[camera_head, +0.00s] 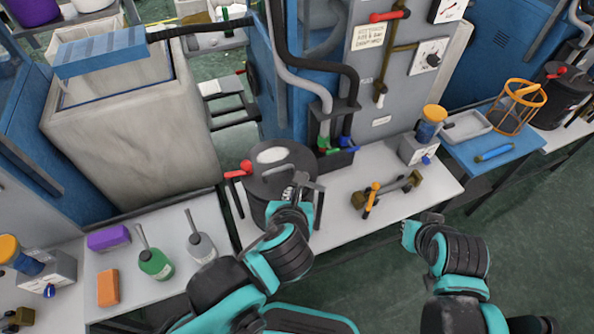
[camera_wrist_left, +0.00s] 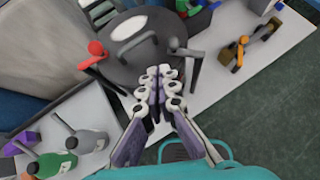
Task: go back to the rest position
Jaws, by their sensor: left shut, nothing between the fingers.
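My left gripper (camera_head: 300,187) is shut and empty. In the head view it is in front of a round dark pot (camera_head: 287,163) with a grey patch on its lid. In the left wrist view its closed fingertips (camera_wrist_left: 158,76) overlap the lower part of the pot's lid (camera_wrist_left: 130,50); I cannot tell whether they touch it.
The white table (camera_head: 345,220) also holds a brass-and-grey fitting with an orange handle (camera_head: 371,196). At left stand a green bottle (camera_head: 154,263), a grey bottle (camera_head: 200,243), an orange block (camera_head: 108,287) and a purple block (camera_head: 109,237). Green floor is open at right (camera_head: 530,230).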

